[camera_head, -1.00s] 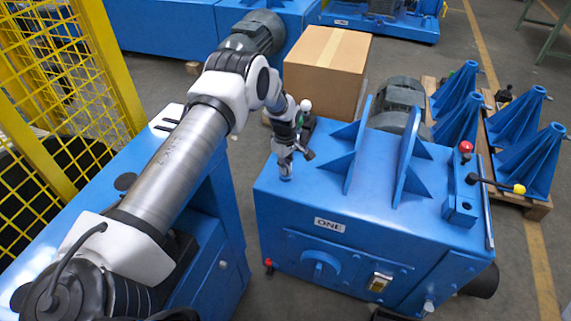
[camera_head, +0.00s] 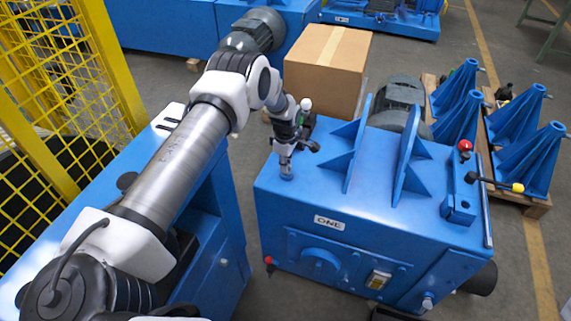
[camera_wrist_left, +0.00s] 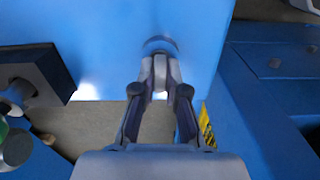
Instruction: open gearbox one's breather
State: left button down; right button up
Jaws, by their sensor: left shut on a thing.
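Gearbox one (camera_head: 375,195) is the blue box with the label ONE (camera_head: 329,223) on its front top edge. Its breather (camera_wrist_left: 160,43) is a small round blue fitting on the top face near the left corner. My left gripper (camera_head: 287,166) points down over that corner. In the left wrist view its two fingers (camera_wrist_left: 161,75) are closed together on the breather, covering part of it. How far the breather is turned cannot be told. My right gripper is in neither view.
Two blue ribbed brackets (camera_head: 408,170) stand on the box right of the gripper. A red knob (camera_head: 465,146) and a yellow-tipped lever (camera_head: 517,187) are at its right end. A cardboard box (camera_head: 325,70) stands behind. A yellow mesh fence (camera_head: 60,90) is at the left.

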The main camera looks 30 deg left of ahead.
pick_arm(q)
jog(key=shift+s+f, duration=0.2)
jog(key=c, duration=1.2)
grip_release()
jog(key=shift+w, duration=0.15)
notch_tip(320, 180, up, 12)
